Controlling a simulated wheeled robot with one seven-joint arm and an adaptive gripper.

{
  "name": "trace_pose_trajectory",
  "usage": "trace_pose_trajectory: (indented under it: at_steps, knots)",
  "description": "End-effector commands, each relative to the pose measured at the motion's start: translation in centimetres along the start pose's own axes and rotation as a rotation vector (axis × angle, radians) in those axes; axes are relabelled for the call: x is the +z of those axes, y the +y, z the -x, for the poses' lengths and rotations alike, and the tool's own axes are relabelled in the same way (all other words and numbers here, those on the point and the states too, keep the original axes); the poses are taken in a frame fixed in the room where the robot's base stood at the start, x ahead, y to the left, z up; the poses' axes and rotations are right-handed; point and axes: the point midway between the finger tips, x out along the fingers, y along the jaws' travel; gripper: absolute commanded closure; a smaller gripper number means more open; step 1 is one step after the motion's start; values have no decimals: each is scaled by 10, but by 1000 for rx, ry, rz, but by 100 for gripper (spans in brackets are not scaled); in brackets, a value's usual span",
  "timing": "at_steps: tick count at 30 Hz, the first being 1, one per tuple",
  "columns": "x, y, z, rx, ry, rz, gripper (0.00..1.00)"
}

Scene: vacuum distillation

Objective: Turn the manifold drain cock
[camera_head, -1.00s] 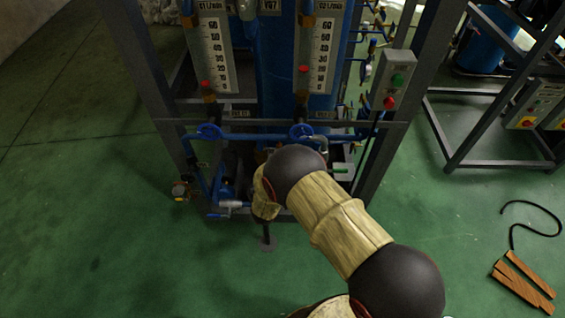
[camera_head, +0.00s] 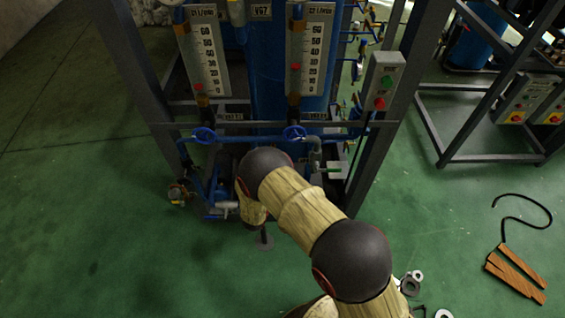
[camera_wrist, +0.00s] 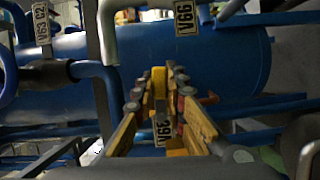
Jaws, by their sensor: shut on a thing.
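In the wrist view my gripper (camera_wrist: 160,92) has its yellow and grey fingers reaching forward and closing towards each other. Between the fingertips is a narrow upright yellow piece (camera_wrist: 158,80), which looks like the handle of the cock. The gripper is shut on it. A small tag (camera_wrist: 163,132) shows between the fingers, just below that piece. The cock's body is hidden by the fingers, and I cannot tell the handle's angle. In the head view my own arm covers the gripper and the cock, low on the front of the rig frame (camera_head: 270,126).
A blue horizontal vessel (camera_wrist: 225,60) lies behind the fingers, with pipes close around. A tag reading V66 or V99 (camera_wrist: 184,18) hangs above. Wooden slats (camera_head: 516,272) lie on the floor at right.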

Motion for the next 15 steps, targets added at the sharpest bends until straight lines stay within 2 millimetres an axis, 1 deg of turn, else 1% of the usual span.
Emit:
trace_pose_trajectory:
  at_steps: [6,15]
  knots:
    - [-1,2,1,26,3,66,100]
    - [-1,3,1,36,4,90,100]
